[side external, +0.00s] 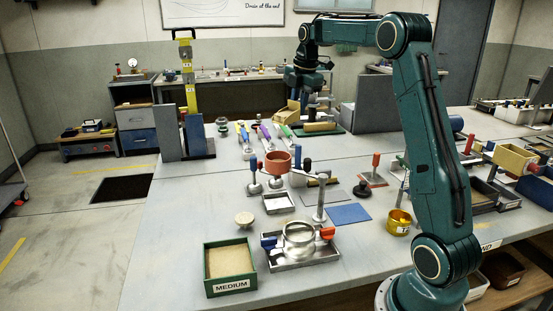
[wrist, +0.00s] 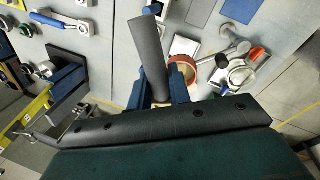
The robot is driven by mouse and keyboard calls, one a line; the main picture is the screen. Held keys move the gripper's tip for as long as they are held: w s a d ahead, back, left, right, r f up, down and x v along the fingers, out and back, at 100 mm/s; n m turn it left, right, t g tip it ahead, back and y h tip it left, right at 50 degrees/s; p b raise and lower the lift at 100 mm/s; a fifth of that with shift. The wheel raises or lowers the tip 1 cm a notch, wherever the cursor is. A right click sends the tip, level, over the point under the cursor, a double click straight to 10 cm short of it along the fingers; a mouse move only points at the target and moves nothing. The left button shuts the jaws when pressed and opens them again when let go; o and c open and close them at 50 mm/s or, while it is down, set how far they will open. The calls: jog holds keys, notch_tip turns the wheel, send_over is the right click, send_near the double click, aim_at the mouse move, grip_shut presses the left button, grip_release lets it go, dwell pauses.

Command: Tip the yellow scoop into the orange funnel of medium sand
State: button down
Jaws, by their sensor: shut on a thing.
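My gripper (side external: 303,88) is over the far part of the table, shut on the dark grey handle of the yellow scoop. The scoop's tan-yellow body (side external: 289,113) shows just below the jaws. In the wrist view the grey handle (wrist: 148,55) stands out between the blue jaws of my gripper (wrist: 165,85), and the scoop's body is mostly hidden. The orange funnel (side external: 278,162) is a round cup on a stand, nearer the camera than the scoop and apart from it. Its rim shows partly behind a jaw in the wrist view (wrist: 191,83). The scoop's contents cannot be seen.
A green tray marked MEDIUM (side external: 230,286) holds sand at the front left. Several coloured-handled tools (side external: 255,140) lie left of the gripper. A grey upright panel (side external: 372,105) stands to its right.

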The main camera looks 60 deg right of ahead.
aim_at(289, 112)
jog(key=shift+a+f+g+h, duration=0.25)
jog(key=shift+a+h, duration=0.2)
jog(key=shift+h, duration=0.55)
jog(key=shift+w+a+h, duration=0.15)
jog(key=shift+a+h, duration=0.1)
jog(key=shift+h, duration=0.25)
jog(key=shift+w+a+f+n+g+h, duration=0.15)
jog(key=shift+a+f+g+h, duration=0.15)
jog(key=shift+a+f+h, duration=0.3)
jog(key=shift+w+a+f+n+g+h, duration=0.15)
jog(key=shift+a+f+g+h, duration=0.15)
jog(key=shift+h, duration=0.5)
jog(key=shift+w+a+r+g+h, duration=0.2)
jog(key=shift+a+r+h, duration=0.2)
jog(key=shift+a+h, duration=0.45)
jog(key=shift+w+a+r+g+h, duration=0.15)
jog(key=shift+a+r+h, duration=0.3)
jog(key=shift+h, duration=0.6)
jog(key=shift+f, duration=0.1)
jog(key=shift+s+d, duration=0.1)
jog(key=shift+s+d+f+y, duration=0.1)
jog(key=shift+d+f+y, duration=0.15)
jog(key=shift+d+y, duration=0.25)
jog(key=shift+s+d+f+y, duration=0.1)
jog(key=shift+d+f+y, duration=0.1)
jog(key=shift+d+y, duration=0.25)
jog(key=shift+s+d+f+t+y, duration=0.2)
jog(key=shift+d+t+y, duration=0.2)
jog(key=shift+y, duration=0.55)
